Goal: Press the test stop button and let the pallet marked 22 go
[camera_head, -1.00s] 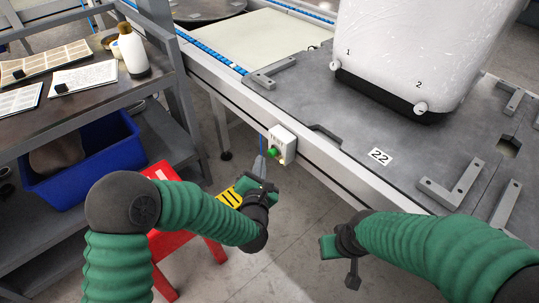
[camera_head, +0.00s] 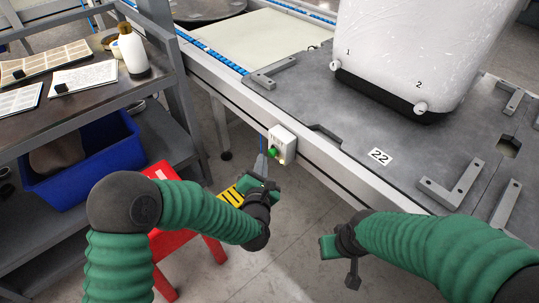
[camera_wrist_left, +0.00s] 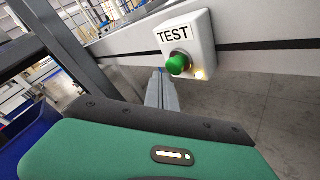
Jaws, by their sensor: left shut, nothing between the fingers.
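The test stop box (camera_head: 285,140) is white and fixed to the conveyor's side rail. Its green button (camera_head: 273,153) faces my left gripper. In the left wrist view the box (camera_wrist_left: 202,40) reads "TEST" above the green button (camera_wrist_left: 178,64), and a small light glows beside it. My left gripper (camera_head: 261,164) is shut and empty, its tip just below and left of the button; contact cannot be told. The pallet (camera_head: 330,108), a dark plate labelled 22 (camera_head: 379,156), lies on the conveyor under a white bin (camera_head: 405,50). My right gripper (camera_head: 328,246) is low, near the front; its jaws are unclear.
A grey shelf unit (camera_head: 95,90) on the left holds a white bottle (camera_head: 133,52) and papers, with a blue bin (camera_head: 85,165) below. A red stool (camera_head: 165,245) stands behind my left arm. The conveyor rail (camera_head: 225,85) runs diagonally across the view.

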